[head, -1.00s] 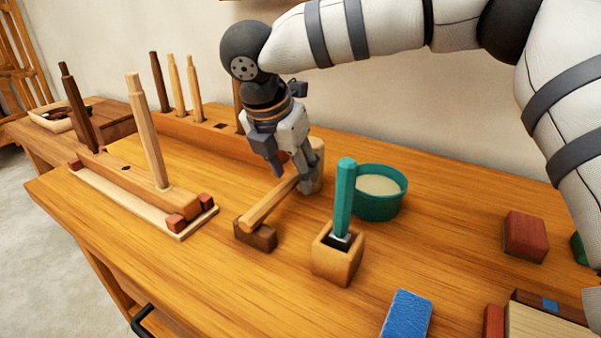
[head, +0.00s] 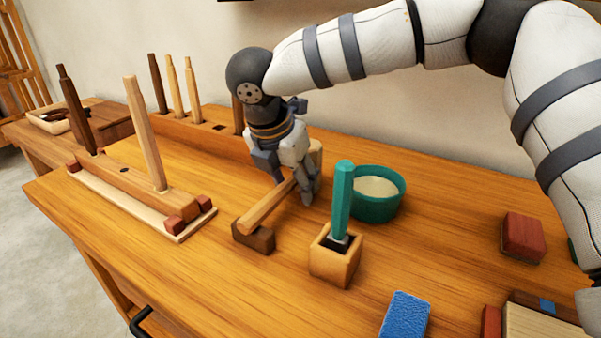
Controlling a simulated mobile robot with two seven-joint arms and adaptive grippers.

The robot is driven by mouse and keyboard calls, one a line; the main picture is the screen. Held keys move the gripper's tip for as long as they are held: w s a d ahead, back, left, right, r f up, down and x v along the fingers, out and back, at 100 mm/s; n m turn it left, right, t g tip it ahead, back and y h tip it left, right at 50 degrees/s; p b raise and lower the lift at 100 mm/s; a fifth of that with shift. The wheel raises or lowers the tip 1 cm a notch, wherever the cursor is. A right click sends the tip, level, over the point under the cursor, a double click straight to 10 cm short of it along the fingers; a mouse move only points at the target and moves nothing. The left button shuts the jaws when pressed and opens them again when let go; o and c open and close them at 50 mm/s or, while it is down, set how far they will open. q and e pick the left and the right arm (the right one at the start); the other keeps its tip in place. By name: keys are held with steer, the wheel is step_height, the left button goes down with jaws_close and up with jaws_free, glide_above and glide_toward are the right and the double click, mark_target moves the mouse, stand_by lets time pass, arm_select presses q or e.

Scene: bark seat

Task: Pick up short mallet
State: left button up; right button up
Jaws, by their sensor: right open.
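The short mallet has a pale wooden handle (head: 262,212) that slants across the bench. Its near end rests on a dark notched wooden block (head: 254,238). The mallet's pale head (head: 317,158) is partly hidden behind my right gripper (head: 292,190). The right gripper points down over the handle near the head, its fingers apart on either side of the handle. I cannot tell whether the fingers touch it. My left gripper is not in view.
Close to the right gripper stand a wooden holder (head: 335,264) with an upright teal-handled tool (head: 343,200) and a teal bowl (head: 378,205). A pegged wooden frame (head: 150,205) lies left. A blue block (head: 405,316) and red block (head: 523,238) sit right.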

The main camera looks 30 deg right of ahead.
steer(key=shift+c, duration=0.3)
jaws_close()
